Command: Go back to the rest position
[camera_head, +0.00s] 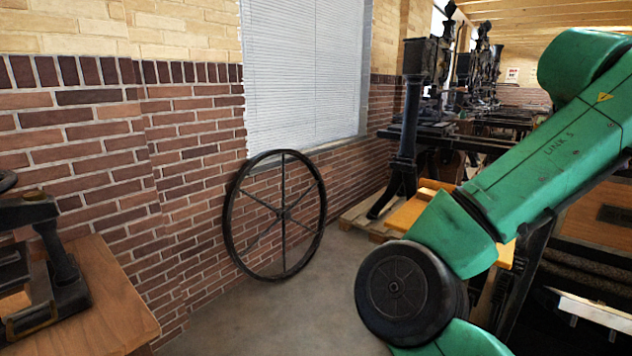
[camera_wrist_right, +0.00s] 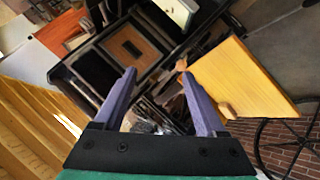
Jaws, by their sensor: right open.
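My right arm (camera_head: 550,160), green with a dark round joint, crosses the right side of the head view. Its gripper is outside that view. In the right wrist view my right gripper (camera_wrist_right: 160,100) has its two purple fingers spread wide, with nothing between them. Beyond the fingers is a dark press bed with a brown panel (camera_wrist_right: 130,47) in a frame. The fingertips look apart from it, though the exact distance is hard to tell. My left gripper is in neither view.
A black spoked wheel (camera_head: 284,215) leans against the brick wall below a blinded window (camera_head: 303,70). A wooden table (camera_head: 100,305) with a small press stands at the left. Dark hand presses (camera_head: 412,120) stand behind my arm. The floor (camera_head: 270,320) in the middle is clear.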

